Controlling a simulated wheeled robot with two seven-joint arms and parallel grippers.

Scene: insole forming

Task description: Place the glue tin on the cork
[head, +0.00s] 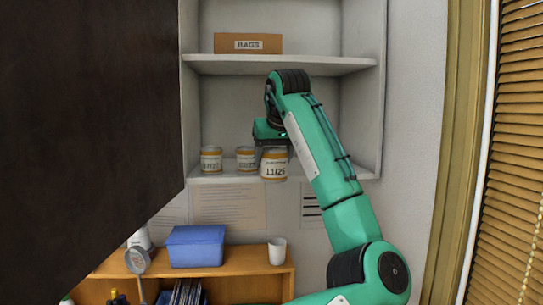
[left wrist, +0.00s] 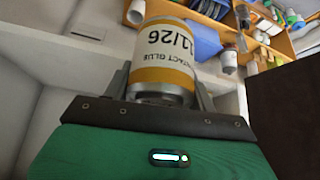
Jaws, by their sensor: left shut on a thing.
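My left gripper (head: 271,148) is at the front of the cupboard's middle opening and is shut on a glue tin (head: 274,166). The tin is white with orange bands and a date on its label. It hangs upright at the shelf's front edge. In the left wrist view the tin (left wrist: 163,52) sits between the two fingers of the gripper (left wrist: 160,88), and its label reads contact glue and 11/26. Two similar tins, one at left (head: 211,160) and one in the middle (head: 246,159), stand on the shelf. I see no cork. My right gripper is not in view.
An upper shelf (head: 270,65) with a cardboard box (head: 248,43) is above the gripper. A dark door panel (head: 80,120) fills the left. Below, a wooden unit (head: 255,270) bears a blue box (head: 195,246) and a white cup (head: 277,252).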

